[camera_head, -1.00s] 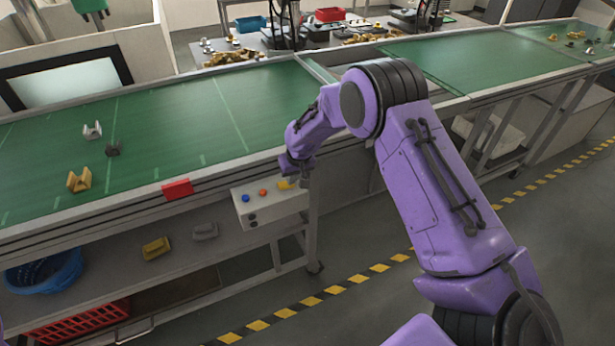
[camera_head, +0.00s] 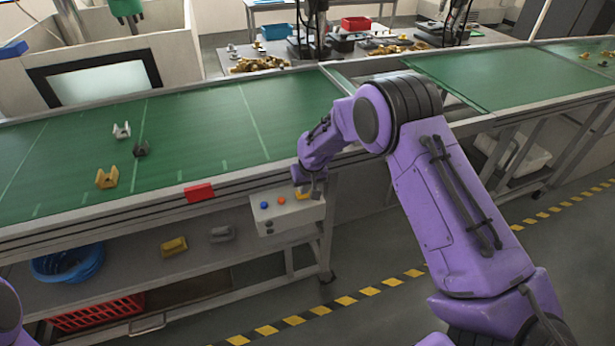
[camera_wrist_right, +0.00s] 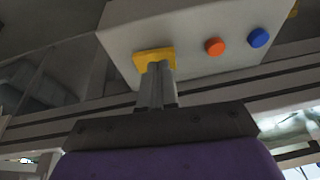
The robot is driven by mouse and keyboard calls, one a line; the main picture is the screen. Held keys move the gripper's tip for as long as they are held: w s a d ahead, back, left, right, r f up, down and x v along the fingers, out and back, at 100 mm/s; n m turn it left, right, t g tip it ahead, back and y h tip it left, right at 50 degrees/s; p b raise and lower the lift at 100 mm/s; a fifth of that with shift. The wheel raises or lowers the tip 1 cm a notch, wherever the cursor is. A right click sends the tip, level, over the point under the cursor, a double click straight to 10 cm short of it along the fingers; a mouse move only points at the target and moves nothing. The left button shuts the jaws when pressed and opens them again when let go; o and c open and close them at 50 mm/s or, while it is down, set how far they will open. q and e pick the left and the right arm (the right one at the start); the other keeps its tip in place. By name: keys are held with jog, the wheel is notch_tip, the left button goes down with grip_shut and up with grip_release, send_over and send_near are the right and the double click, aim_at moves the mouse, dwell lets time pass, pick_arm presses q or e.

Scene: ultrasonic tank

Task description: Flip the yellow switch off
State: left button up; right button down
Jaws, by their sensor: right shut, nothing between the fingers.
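The yellow switch (camera_head: 302,195) is on the top of a white control box (camera_head: 290,218) at the conveyor's front edge. It also shows in the right wrist view (camera_wrist_right: 142,57). My right gripper (camera_head: 315,190) is at the switch end of the box. In the right wrist view its closed fingers (camera_wrist_right: 157,70) overlap the yellow switch, touching it or very close, with nothing held. The fingers hide part of the switch, and I cannot tell which way it is set. My left gripper is out of view.
An orange button (camera_wrist_right: 214,46) and a blue button (camera_wrist_right: 259,37) sit beside the switch. A red block (camera_head: 199,192) is on the conveyor edge left of the box. Small parts lie on the green belt (camera_head: 200,130). A blue basket (camera_head: 68,264) stands on the lower shelf.

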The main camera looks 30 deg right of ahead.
pick_arm(q)
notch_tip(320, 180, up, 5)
jog(key=p, duration=0.4)
pick_arm(e)
notch_tip(320, 180, up, 5)
jog(key=shift+d+r, duration=0.1)
jog(key=shift+d, duration=0.05)
jog(key=b, duration=0.3)
notch_tip(320, 180, up, 7)
jog(key=b, duration=0.2)
send_over(307, 199)
jog(key=s, duration=0.2)
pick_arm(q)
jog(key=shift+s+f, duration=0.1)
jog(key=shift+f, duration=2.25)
pick_arm(e)
jog(key=shift+s+d+r, duration=0.25)
jog(key=shift+d+r, duration=0.15)
jog(key=shift+d, duration=0.05)
jog(key=shift+w, duration=0.1)
